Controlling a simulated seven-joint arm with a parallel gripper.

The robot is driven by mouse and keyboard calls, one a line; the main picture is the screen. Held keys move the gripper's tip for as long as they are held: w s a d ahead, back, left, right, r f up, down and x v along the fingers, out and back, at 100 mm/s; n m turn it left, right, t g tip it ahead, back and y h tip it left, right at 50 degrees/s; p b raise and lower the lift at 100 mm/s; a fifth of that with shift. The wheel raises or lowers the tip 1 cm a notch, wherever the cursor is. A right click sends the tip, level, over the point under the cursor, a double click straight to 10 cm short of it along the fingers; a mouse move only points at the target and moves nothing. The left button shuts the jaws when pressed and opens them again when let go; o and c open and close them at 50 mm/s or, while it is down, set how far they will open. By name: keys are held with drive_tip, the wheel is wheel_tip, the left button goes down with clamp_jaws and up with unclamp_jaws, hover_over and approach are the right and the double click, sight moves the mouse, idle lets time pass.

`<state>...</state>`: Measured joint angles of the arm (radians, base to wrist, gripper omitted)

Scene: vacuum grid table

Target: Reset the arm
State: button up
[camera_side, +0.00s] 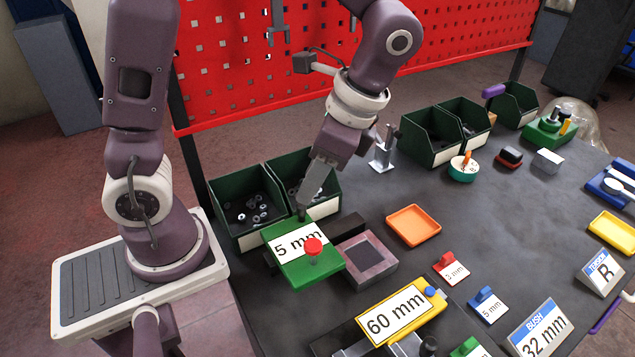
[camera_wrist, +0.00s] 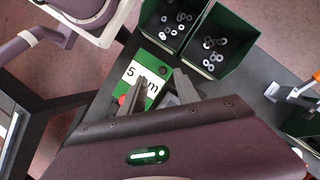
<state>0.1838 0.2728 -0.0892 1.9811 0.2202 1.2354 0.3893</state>
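My gripper (camera_side: 303,212) points down over the back edge of a green "5 mm" plate (camera_side: 318,273). The plate has a white label and a red-topped peg (camera_side: 314,246). In the wrist view my two grey fingers (camera_wrist: 160,78) are spread apart with nothing visible between them, over the green plate (camera_wrist: 157,65). Whether the fingertips touch the plate cannot be told.
Green bins of small metal parts (camera_side: 244,205) stand close behind my gripper, with more green bins (camera_side: 432,136) further right. A square grey-pink block (camera_side: 368,262) and an orange tray (camera_side: 413,224) lie to the right. A red pegboard (camera_side: 230,70) stands behind.

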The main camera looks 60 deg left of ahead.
drive_tip(key=s+a+r+n+t+h, duration=0.1)
drive_tip(key=s+r+n+t+h, duration=0.2)
drive_tip(key=s+r+n+t, duration=0.5)
drive_tip(key=shift+s+a+n+t, duration=0.2)
drive_tip(key=shift+a+n+t, duration=0.05)
drive_tip(key=shift+n+t, duration=0.15)
